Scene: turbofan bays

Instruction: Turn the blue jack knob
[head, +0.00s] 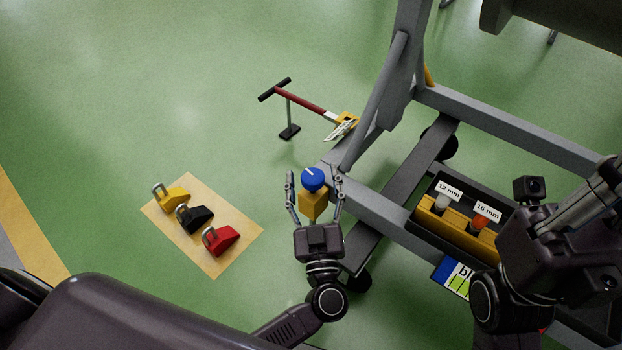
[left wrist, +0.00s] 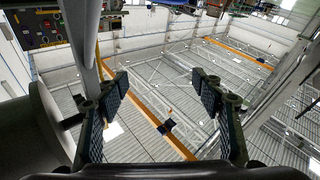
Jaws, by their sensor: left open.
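The blue jack knob (head: 313,179) is round with a white mark on its top. It sits above a yellow block (head: 314,204) by the grey stand's corner. My left gripper (head: 314,175) is open, and in the head view its fingers lie on either side of the knob with gaps. The left wrist view shows the two open fingers (left wrist: 164,92) with only ceiling and beams between them. The knob does not show there, so I cannot tell how the fingers stand to it in depth. My right arm is at the right; its fingers do not show.
Yellow, black and red clamp-like pieces lie on a tan mat (head: 216,266) at left. A red-handled tow bar (head: 303,101) stands behind the knob. Grey stand beams (head: 500,125) and a black tray (head: 426,213) with 12 mm and 16 mm labels fill the right. Green floor is clear at upper left.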

